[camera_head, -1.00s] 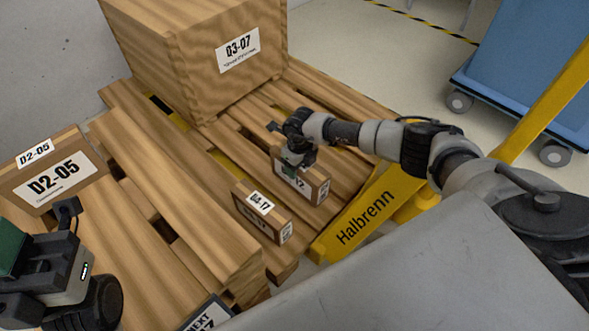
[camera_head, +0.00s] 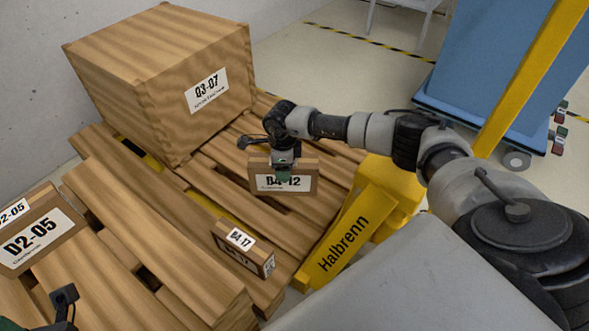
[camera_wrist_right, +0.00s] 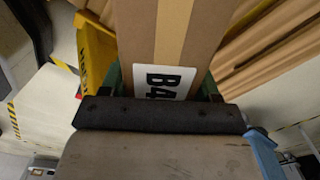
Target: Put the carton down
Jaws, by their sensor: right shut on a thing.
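My right gripper (camera_head: 284,172) is shut on a small brown carton (camera_head: 312,181) labelled B4-12, gripping it from above. The carton is upright over the right part of the wooden pallet (camera_head: 182,231), near its yellow-truck side. I cannot tell whether its underside touches the slats. In the right wrist view the carton (camera_wrist_right: 152,45), with a tan tape strip and part of its label, sits between the fingers of the gripper (camera_wrist_right: 165,80). Part of my left gripper (camera_head: 64,302) shows at the bottom left corner; its fingertips cannot be made out.
Another small carton (camera_head: 236,254), apparently labelled B4-17, lies on the pallet nearer to me. A large crate (camera_head: 160,80) stands at the back and carton D2-05 (camera_head: 42,242) at the left. A yellow Halbrenn pallet truck (camera_head: 345,240) and a blue covered cart (camera_head: 490,70) are at the right.

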